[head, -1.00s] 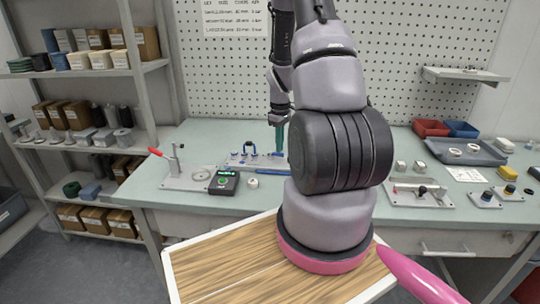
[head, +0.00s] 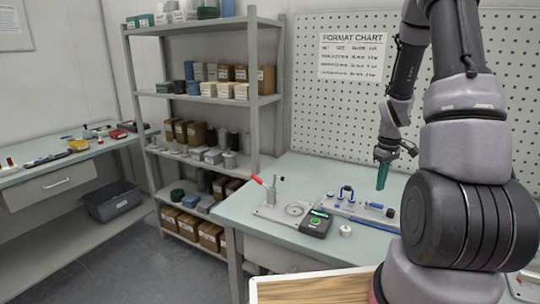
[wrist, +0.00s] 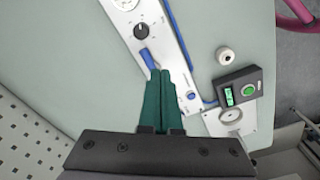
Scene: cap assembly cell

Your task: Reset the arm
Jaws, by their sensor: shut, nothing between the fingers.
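My gripper (head: 383,170) shows in the head view with its green fingers pointing down, over the right part of the long fixture plate (head: 365,211) on the bench. In the wrist view my gripper (wrist: 160,75) has its two green fingers together, with nothing between them. The fingertips appear beside a blue handle (wrist: 147,59) and a black knob (wrist: 141,31) on the plate. I cannot tell whether they touch the plate, but in the head view they look above it.
A press with a red lever (head: 258,180), a black box with a green display (head: 316,222) and a small white ring (head: 345,230) stand on the bench (head: 240,205). A shelf rack (head: 250,95) is behind. A side table (head: 60,160) and grey bin (head: 115,202) are at left.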

